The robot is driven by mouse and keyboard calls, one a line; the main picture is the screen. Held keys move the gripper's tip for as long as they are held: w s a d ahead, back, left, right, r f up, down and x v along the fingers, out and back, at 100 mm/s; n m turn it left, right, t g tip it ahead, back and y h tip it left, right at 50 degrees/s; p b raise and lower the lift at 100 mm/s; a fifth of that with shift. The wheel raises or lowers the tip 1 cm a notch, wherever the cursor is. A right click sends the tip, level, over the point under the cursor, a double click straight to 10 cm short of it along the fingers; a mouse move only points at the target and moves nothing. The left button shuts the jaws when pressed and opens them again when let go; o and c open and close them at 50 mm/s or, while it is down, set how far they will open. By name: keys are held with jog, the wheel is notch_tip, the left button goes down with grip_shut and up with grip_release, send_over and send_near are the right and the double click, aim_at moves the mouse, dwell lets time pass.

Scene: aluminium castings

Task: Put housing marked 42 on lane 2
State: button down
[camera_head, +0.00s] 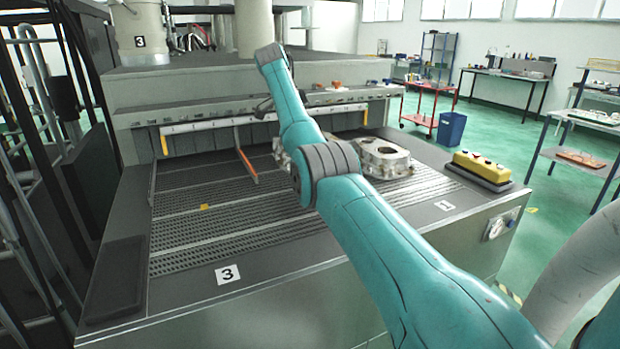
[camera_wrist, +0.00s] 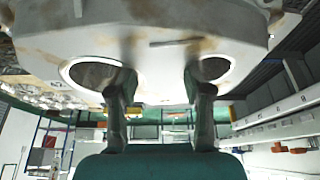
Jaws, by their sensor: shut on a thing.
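In the wrist view, the two fingers of my gripper (camera_wrist: 161,95) are shut on a grey cast housing (camera_wrist: 165,45) with brownish stains and two round openings. No number can be read on it. In the head view my arm hides the gripper. Part of a metal housing (camera_head: 284,160) shows just left of my arm's joint; it may be the held one. Another housing (camera_head: 385,158) sits on the right side of the slatted bed (camera_head: 215,230), towards the label 1 (camera_head: 445,206). The label 3 (camera_head: 228,274) is at the front left. My arm covers the front edge between them.
A small yellow piece (camera_head: 204,206) lies on the slats. A yellow button box (camera_head: 481,167) stands at the right corner. A ledge (camera_head: 220,128) bounds the back.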

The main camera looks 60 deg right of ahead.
jog(key=shift+s+d+f, duration=0.15)
jog(key=shift+d, duration=0.05)
jog(key=shift+f, duration=4.7)
jog(key=shift+f, duration=0.1)
jog(key=shift+c, duration=2.4)
grip_release()
jog(key=shift+f, duration=0.1)
